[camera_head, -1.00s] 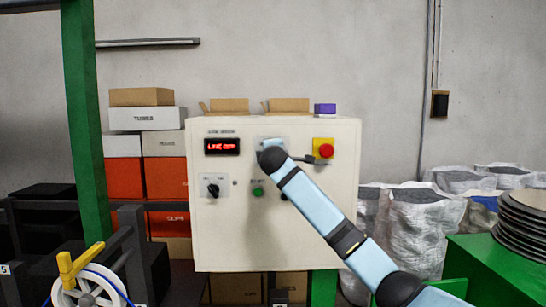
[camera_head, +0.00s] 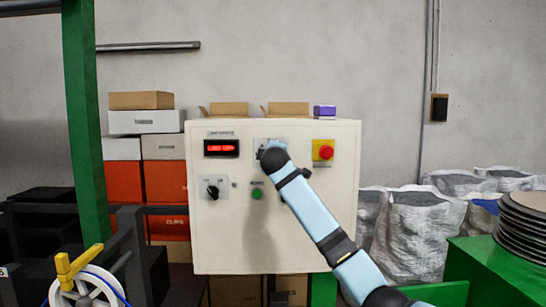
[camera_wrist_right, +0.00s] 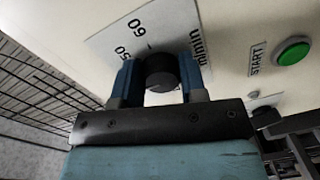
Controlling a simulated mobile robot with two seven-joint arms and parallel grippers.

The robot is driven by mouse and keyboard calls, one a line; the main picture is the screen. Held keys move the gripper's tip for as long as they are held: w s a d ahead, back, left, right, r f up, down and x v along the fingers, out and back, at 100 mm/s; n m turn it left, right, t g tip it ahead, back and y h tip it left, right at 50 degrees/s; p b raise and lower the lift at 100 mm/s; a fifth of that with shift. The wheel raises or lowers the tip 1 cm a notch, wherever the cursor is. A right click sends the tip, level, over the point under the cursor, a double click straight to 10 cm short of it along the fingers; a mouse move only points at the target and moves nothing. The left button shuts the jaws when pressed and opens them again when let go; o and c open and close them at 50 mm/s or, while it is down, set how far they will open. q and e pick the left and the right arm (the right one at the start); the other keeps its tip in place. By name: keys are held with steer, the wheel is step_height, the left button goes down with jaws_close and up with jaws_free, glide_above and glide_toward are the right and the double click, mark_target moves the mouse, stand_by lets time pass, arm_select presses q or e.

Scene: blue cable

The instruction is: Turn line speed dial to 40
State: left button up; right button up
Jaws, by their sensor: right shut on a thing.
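The line speed dial is a black round knob (camera_wrist_right: 160,72) on a pale scale plate (camera_wrist_right: 130,32) on the front of the cream control box (camera_head: 225,240). In the right wrist view, the marks 50 and 60 and the m/min lettering show on the plate. My right gripper (camera_wrist_right: 160,80) is shut on the knob, one blue finger on each side. In the head view, my right wrist covers the knob, and only the top of the plate (camera_head: 262,141) shows. The knob's pointer and the 40 mark cannot be made out. My left gripper is not in view.
The box also carries a red display (camera_head: 221,148), a black selector switch (camera_head: 212,192), a green START button (camera_head: 257,194) and a red emergency button (camera_head: 326,152). The START button also shows beside my gripper in the right wrist view (camera_wrist_right: 292,54). Sacks (camera_head: 415,235) stand at right.

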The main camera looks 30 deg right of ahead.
steer(key=o, duration=0.9)
steer(key=shift+s+a, duration=0.1)
steer(key=shift+b+v, duration=1.85)
steer(key=shift+v, duration=4.95)
steer(key=shift+f, duration=0.15)
